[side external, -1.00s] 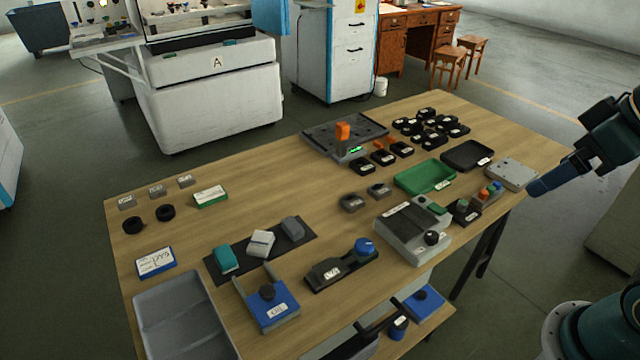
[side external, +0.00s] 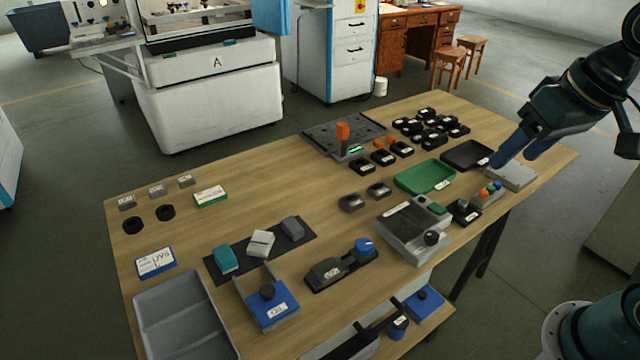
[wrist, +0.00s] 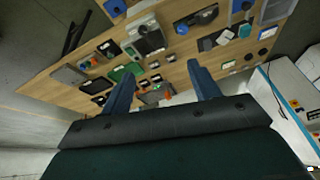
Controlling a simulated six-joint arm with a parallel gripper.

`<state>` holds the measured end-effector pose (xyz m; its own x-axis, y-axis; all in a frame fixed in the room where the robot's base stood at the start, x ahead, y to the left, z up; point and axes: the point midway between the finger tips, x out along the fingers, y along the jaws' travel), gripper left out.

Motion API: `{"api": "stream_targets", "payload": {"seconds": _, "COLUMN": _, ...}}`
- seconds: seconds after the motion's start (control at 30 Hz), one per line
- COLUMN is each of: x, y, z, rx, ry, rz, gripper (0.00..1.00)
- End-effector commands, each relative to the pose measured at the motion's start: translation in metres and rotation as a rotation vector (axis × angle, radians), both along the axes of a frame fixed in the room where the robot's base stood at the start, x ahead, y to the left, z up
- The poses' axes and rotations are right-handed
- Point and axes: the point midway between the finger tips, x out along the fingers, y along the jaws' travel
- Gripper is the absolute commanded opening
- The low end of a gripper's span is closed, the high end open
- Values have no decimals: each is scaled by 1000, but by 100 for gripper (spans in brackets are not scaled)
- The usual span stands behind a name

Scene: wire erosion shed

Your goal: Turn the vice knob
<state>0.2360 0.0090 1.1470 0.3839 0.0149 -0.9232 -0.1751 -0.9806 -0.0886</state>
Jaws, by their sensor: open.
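A small black-based device (side external: 318,283) with a grey block, a white label and a round blue knob (side external: 364,245) stands near the front of the table; it looks like the vice. The blue knob also shows in the wrist view (wrist: 182,29). I cannot read the label. My gripper (side external: 511,162) is open and empty, with two blue fingers, above the table's right end, well to the right of the knob. In the wrist view, the fingers (wrist: 160,69) are apart with nothing between them.
A grey unit with a black knob (side external: 432,238) stands right of the device. Green (side external: 410,182) and black (side external: 466,153) trays and a pale block (side external: 517,178) lie near my gripper. Bare wood (side external: 290,190) shows mid-table.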

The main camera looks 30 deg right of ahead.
Motion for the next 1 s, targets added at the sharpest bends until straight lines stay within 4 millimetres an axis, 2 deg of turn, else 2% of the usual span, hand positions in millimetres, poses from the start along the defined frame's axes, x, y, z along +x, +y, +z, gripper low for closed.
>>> {"api": "stream_targets", "payload": {"seconds": 0.27, "x": 52, "y": 12, "z": -14, "rx": 62, "ry": 90, "rz": -148, "gripper": 61}}
{"api": "stream_targets", "payload": {"seconds": 0.47, "x": 88, "y": 22, "z": -31, "rx": 95, "ry": 150, "rz": -259, "gripper": 61}}
{"api": "stream_targets", "payload": {"seconds": 0.77, "x": 138, "y": 40, "z": -72, "rx": 128, "ry": 238, "rz": -432, "gripper": 61}}
{"api": "stream_targets", "payload": {"seconds": 1.0, "x": 173, "y": 56, "z": -115, "rx": 141, "ry": 303, "rz": -573, "gripper": 61}}
